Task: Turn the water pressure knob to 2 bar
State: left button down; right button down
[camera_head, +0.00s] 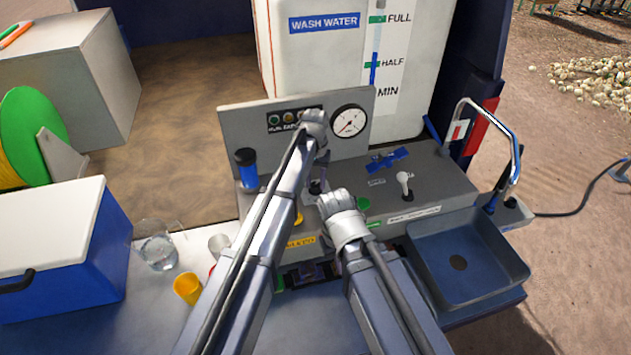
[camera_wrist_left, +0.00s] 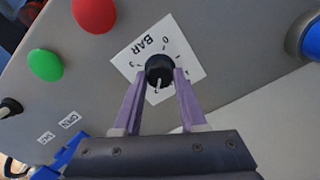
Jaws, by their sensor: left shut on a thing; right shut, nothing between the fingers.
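My left gripper (camera_head: 317,186) reaches down to the control panel, largely covered by its own arm in the head view. In the left wrist view its purple fingers (camera_wrist_left: 160,82) are shut on the black pressure knob (camera_wrist_left: 160,68), one on each side. The knob sits on a white label marked BAR (camera_wrist_left: 150,43) with 0 and 3 readable. A pale pointer mark on the knob faces the gripper side; the exact setting is unclear. A round white gauge (camera_head: 349,120) stands on the upright panel; its reading is too small to tell. My right gripper (camera_head: 340,214) is shut and empty, low over the panel front.
In the wrist view, a red button (camera_wrist_left: 95,14) and a green button (camera_wrist_left: 45,65) are near the knob. A blue-black cylinder (camera_head: 247,169), a blue valve lever (camera_head: 387,159) and a white-handled lever (camera_head: 405,182) stand on the panel. A sink (camera_head: 478,288) is at right.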

aim_at(315, 185)
dwell(0.3)
pick_arm(q)
jog(key=shift+c, duration=2.3)
grip_release()
notch_tip(315, 185, up, 8)
jog(key=p, duration=0.8)
jog(key=shift+f, duration=0.1)
jog(key=shift+s, duration=0.1)
